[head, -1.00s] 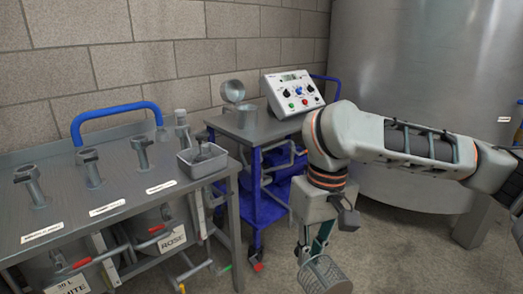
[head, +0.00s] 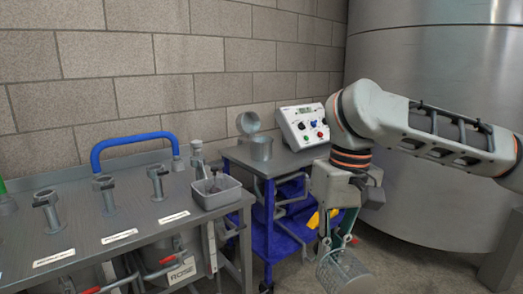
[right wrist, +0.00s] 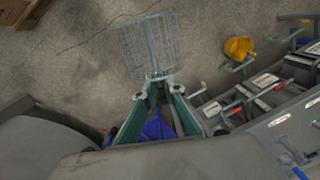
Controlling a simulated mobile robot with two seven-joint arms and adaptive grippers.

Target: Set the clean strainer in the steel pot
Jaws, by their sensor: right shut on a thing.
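My right gripper (head: 330,242) is shut on the strainer (head: 345,272), a wire-mesh cylinder hanging below it in front of the cart. In the right wrist view the strainer (right wrist: 150,45) sits at the fingertips (right wrist: 158,90), above the floor. The steel pot (head: 261,148) stands on the cart top, to the left of and behind my right gripper. A round steel lid (head: 248,122) stands raised at the pot's back; the inside of the pot is hard to see. My left gripper is not in view.
The cart (head: 288,160) has a control box (head: 303,126) behind the pot. The steel bench (head: 95,225) at left carries tap-like fittings and a grey tray (head: 216,194) with a dark object in it. A large steel tank (head: 430,130) stands at right. A yellow object (right wrist: 239,48) shows in the wrist view.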

